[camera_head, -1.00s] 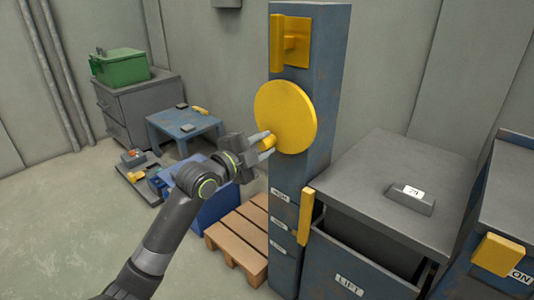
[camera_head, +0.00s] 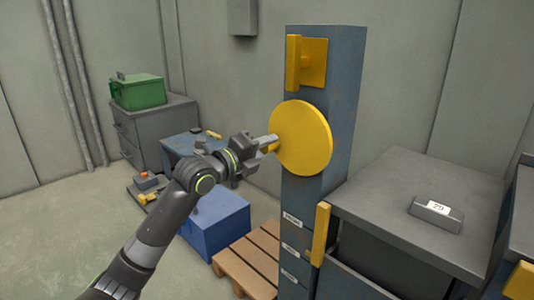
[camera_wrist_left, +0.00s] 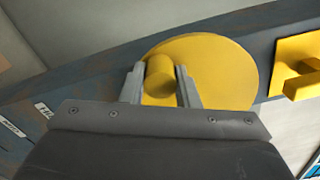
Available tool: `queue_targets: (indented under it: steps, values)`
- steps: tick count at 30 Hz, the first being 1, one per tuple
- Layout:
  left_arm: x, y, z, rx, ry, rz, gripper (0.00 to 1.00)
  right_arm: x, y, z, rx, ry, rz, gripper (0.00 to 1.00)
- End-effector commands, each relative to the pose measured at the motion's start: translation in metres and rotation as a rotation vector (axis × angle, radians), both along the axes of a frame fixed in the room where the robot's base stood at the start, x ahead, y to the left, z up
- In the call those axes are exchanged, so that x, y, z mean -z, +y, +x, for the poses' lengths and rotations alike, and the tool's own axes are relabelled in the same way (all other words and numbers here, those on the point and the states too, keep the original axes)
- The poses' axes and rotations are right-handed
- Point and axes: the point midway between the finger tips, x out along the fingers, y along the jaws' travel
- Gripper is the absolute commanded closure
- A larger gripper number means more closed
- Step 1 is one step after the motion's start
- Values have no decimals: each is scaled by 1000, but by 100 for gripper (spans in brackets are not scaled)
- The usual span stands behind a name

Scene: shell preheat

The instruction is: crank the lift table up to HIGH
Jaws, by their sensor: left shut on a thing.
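A yellow crank disc (camera_head: 306,138) is mounted on the face of a blue-grey column (camera_head: 313,195). My left gripper (camera_head: 268,145) is shut on the knob at the disc's left edge. The yellow knob (camera_wrist_left: 160,78) sits between its two fingers in the left wrist view. The lift table (camera_head: 400,195) has a grey top and stands right of the column. A yellow upright bar (camera_head: 321,234) at its near left corner stands beside the upper and middle column labels (camera_head: 292,219), which are too small to read surely. My right gripper is not in view.
A wooden pallet (camera_head: 250,262) and blue box (camera_head: 216,222) stand left of the column. A yellow bracket (camera_head: 307,62) is above the disc. Open floor lies at the left.

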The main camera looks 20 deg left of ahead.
Motion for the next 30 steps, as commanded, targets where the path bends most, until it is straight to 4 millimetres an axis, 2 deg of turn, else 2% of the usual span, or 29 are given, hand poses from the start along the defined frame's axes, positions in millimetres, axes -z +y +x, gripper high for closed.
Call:
queue_targets:
  steps: [19,20,21,24,30]
  values:
    - [-4,2,1,-2,-20,52,100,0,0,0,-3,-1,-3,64]
    - [-4,2,1,-2,-20,52,69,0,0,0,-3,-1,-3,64]
    - [-4,2,1,-2,-19,51,64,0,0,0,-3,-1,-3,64]
    - [-4,2,1,-1,-19,52,51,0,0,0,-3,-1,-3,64]
    - [-4,1,0,0,-19,49,50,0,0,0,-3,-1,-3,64]
